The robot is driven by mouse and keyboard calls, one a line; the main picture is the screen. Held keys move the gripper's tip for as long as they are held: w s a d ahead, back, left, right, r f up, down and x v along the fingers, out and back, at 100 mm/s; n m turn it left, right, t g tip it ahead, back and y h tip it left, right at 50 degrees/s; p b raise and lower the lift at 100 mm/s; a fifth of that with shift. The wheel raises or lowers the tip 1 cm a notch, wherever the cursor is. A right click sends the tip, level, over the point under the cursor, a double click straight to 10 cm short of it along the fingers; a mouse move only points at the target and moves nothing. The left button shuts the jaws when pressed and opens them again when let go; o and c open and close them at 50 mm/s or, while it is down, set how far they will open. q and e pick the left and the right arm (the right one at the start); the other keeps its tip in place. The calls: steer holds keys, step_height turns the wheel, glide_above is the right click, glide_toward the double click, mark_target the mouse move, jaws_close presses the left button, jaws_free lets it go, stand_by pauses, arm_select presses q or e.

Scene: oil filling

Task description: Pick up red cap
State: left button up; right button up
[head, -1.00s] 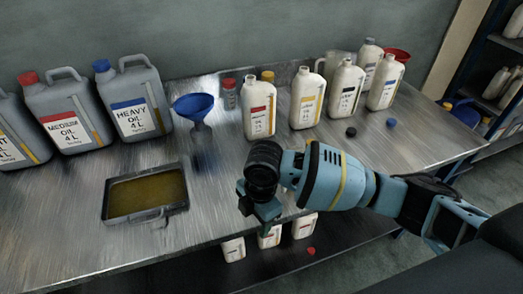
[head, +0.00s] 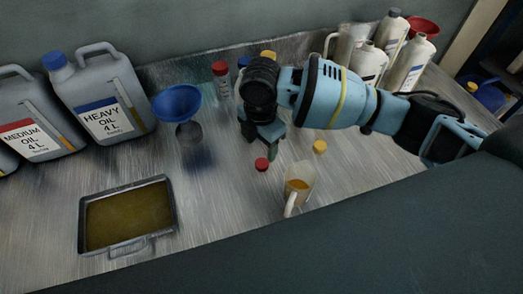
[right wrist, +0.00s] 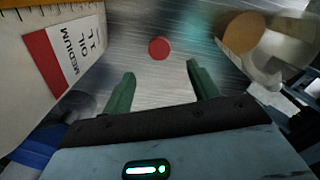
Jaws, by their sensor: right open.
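The red cap (head: 262,164) lies on the metal table, just in front of my right gripper in the head view. In the right wrist view the red cap (right wrist: 159,48) shows as a round disc beyond the fingertips, roughly midway between them. My right gripper (head: 264,146) points down at the table near the cap; its green fingers (right wrist: 160,75) are open, with nothing between them. My left gripper is not in view.
A jug with amber liquid (head: 298,187) and a yellow cap (head: 320,147) stand to the cap's right. A white medium oil bottle (right wrist: 60,50) is close on the left in the wrist view. A blue funnel (head: 178,103) and an oil tray (head: 172,205) are farther left.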

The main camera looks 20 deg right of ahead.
mark_target(262, 163)
steer(key=shift+s+f, duration=0.1)
steer(key=shift+s, duration=0.15)
steer(key=shift+s+f, duration=0.1)
steer(key=shift+f, duration=0.25)
steer(key=shift+w+d+f, duration=0.1)
steer(key=shift+w+f, duration=0.05)
steer(key=shift+f, duration=1)
steer(key=shift+w+f, duration=0.15)
steer(key=shift+f, duration=0.95)
steer(key=shift+w+d+f, duration=0.1)
steer(key=shift+w+f, duration=0.05)
steer(key=shift+f, duration=1)
steer(key=c, duration=1.1)
